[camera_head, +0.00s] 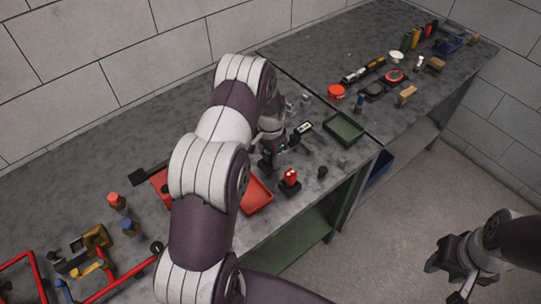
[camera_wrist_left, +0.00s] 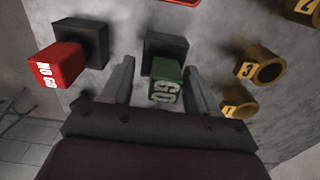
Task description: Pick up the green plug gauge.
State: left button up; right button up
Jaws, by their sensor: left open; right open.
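The green plug gauge (camera_wrist_left: 166,83), lettered "GO", is in the middle of the left wrist view, in front of a dark block (camera_wrist_left: 164,46). My left gripper (camera_wrist_left: 158,68) is open, with one finger on each side of the green gauge; I cannot tell whether they touch it. In the head view my left gripper (camera_head: 271,157) is low over the bench, and I cannot make out the green gauge there. The red "NO GO" gauge (camera_wrist_left: 58,66) is to its left at another dark block (camera_wrist_left: 88,45). My right gripper (camera_head: 455,268) is open and empty, away from the bench.
Yellow numbered cylinders (camera_wrist_left: 262,67) stand right of the green gauge. A red tray (camera_head: 257,197) and a dark green tray (camera_head: 345,127) are near the bench's front edge. Red pipe handles (camera_head: 122,284) lie at lower left. The bench (camera_head: 65,190) has bare room further back.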

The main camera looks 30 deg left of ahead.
pick_arm(q)
jog(key=shift+f, duration=0.3)
jog(key=shift+s+a, duration=0.2)
jog(key=shift+a, duration=0.2)
jog(key=shift+d, duration=0.1)
jog(key=c, duration=1)
jog(key=shift+w+d, duration=0.15)
grip_shut()
